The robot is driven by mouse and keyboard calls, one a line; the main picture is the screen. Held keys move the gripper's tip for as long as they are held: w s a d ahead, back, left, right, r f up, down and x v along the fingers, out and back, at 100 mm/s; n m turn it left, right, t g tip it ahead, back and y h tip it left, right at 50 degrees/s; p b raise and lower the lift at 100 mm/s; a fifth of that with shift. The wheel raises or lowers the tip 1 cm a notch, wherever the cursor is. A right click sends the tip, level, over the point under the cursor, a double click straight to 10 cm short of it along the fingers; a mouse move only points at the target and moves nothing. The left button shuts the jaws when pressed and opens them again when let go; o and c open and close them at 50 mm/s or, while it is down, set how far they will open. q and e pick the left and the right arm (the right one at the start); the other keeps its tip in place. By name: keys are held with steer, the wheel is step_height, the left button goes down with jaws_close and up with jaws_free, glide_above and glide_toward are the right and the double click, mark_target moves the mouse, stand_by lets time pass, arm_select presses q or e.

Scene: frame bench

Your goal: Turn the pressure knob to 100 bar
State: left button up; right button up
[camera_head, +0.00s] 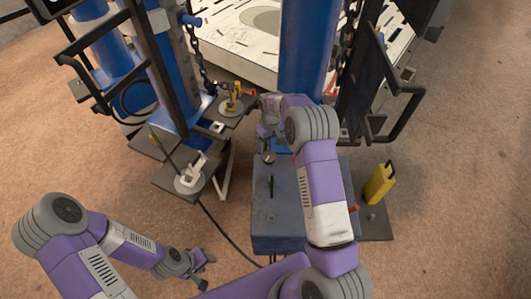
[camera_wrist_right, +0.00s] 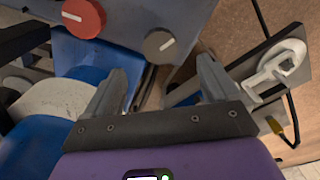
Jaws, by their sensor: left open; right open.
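A blue control box (camera_head: 290,215) stands at the centre of the head view, with a small round knob (camera_head: 268,157) near its far end. In the right wrist view a red knob (camera_wrist_right: 84,17) and a dark grey knob (camera_wrist_right: 159,46) sit on the box panel. I cannot tell which one sets the pressure, and no scale is readable. My right gripper (camera_head: 265,132) is open and empty at the far end of the box. Its two fingers (camera_wrist_right: 160,88) point toward the grey knob, apart from it. My left gripper (camera_head: 198,270) is open and empty at the lower left.
A blue column (camera_head: 305,60) rises behind the box. Black bars (camera_head: 400,105) stand at the right, and a yellow object (camera_head: 380,184) is beside the box. Small plates with a white fitting (camera_head: 192,174) and a yellow fitting (camera_head: 233,98) lie left. The floor at far right is clear.

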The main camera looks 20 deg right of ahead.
mark_target(269, 155)
steer(key=f, duration=0.1)
steer(key=w+f+b, duration=0.1)
steer(key=f, duration=0.1)
steer(key=shift+w+b, duration=0.1)
steer(key=shift+b, duration=0.2)
step_height(269, 155, down, 7)
steer(key=shift+f+b, duration=0.1)
steer(key=shift+b, duration=0.8)
arm_select(q)
steer(key=f, duration=0.2)
steer(key=w+f, duration=0.1)
steer(key=f, duration=0.1)
steer(key=shift+w+f, duration=0.1)
steer(key=shift+f, duration=0.15)
arm_select(e)
steer(key=c, duration=1.1)
steer(key=shift+o, duration=0.2)
